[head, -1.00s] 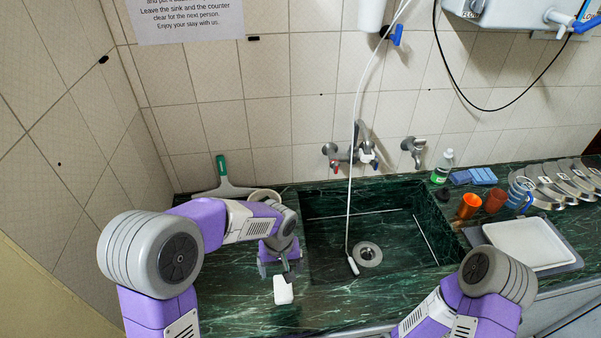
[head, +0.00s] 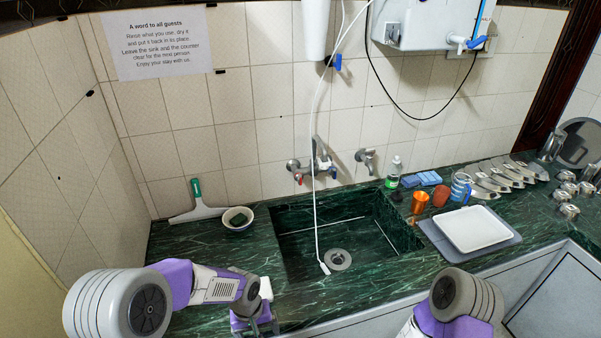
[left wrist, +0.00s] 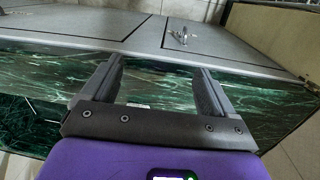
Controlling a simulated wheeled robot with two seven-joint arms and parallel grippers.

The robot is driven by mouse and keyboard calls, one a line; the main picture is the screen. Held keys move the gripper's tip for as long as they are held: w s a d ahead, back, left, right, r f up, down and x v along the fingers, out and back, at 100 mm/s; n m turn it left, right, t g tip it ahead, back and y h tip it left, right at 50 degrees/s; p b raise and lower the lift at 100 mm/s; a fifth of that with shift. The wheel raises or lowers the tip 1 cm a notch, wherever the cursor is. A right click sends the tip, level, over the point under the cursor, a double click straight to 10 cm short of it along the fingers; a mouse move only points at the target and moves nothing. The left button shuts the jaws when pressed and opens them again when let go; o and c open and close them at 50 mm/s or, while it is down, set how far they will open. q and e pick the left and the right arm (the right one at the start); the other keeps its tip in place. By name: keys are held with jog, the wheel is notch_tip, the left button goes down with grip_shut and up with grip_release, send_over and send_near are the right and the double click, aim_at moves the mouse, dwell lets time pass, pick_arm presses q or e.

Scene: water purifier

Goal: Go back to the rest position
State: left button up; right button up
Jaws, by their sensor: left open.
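My left gripper (head: 262,326) is low in the head view, near the counter's front edge. The left wrist view shows its two fingers (left wrist: 158,78) apart, with nothing held between them.
The green marble counter (head: 190,285) holds a bowl (head: 238,226), a squeegee (head: 198,208), a sink (head: 290,250) with a hanging white hose (head: 317,225), orange cups (head: 419,202) and a white tray (head: 472,229). Cabinet doors (left wrist: 205,40) show in the left wrist view.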

pick_arm(q)
jog(key=s+d+f+h, duration=0.1)
jog(key=s+f+h, duration=0.2)
jog(key=s+f, duration=1)
notch_tip(320, 180, down, 4)
jog(key=shift+d+r+t, duration=0.15)
jog(key=shift+t, duration=0.25)
